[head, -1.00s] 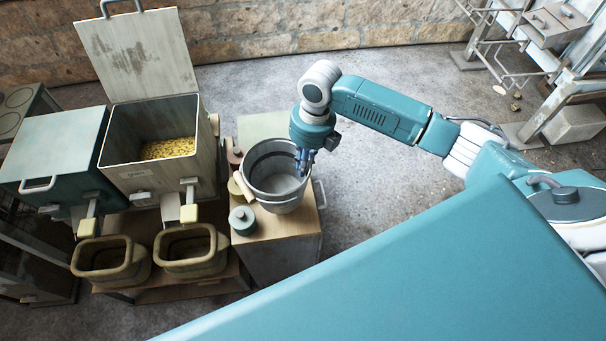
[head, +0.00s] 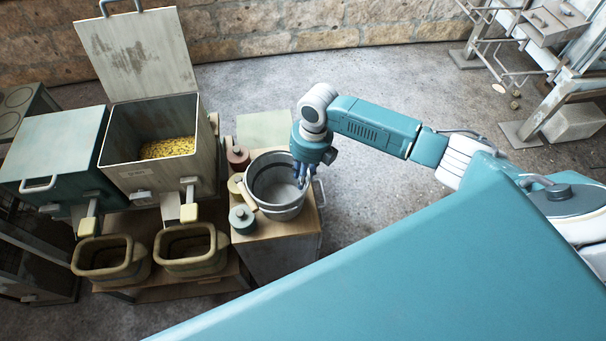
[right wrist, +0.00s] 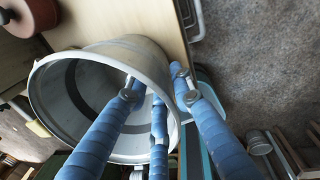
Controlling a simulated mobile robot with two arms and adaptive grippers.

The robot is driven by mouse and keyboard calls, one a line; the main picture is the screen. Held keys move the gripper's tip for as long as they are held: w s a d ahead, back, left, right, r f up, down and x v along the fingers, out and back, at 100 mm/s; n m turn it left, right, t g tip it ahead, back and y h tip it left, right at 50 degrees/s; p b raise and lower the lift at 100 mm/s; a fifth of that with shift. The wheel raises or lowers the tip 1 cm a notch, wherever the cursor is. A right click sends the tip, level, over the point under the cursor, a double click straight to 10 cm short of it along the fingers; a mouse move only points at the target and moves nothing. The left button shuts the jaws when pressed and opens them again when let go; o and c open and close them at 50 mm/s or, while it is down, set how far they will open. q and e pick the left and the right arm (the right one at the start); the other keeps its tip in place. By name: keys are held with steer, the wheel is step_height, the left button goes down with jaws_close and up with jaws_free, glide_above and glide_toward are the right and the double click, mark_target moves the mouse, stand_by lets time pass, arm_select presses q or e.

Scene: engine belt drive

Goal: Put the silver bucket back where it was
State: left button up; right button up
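The silver bucket (head: 262,205) is at the wooden-topped cabinet, right of the feed bins, with its mouth facing up. It looks empty inside. My right gripper (head: 303,178) is at the bucket's right rim. In the right wrist view, the fingers (right wrist: 158,95) straddle the rim of the bucket (right wrist: 100,55), some inside and some outside, and look closed on its wall. I cannot tell for sure whether the bucket's base rests on the top. My left gripper is not in view.
Small lidded pots, reddish (head: 237,158) and grey-green (head: 243,219), stand along the left edge of the cabinet top (head: 262,246). A pale green panel (head: 265,128) lies behind the bucket. An open bin with yellow grain (head: 168,148) stands left.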

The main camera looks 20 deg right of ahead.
steer(key=shift+r, duration=0.55)
step_height(320, 180, up, 11)
steer(key=d+b, duration=0.1)
steer(key=shift+d, duration=0.25)
steer(key=shift+s, duration=0.1)
stand_by(1.0)
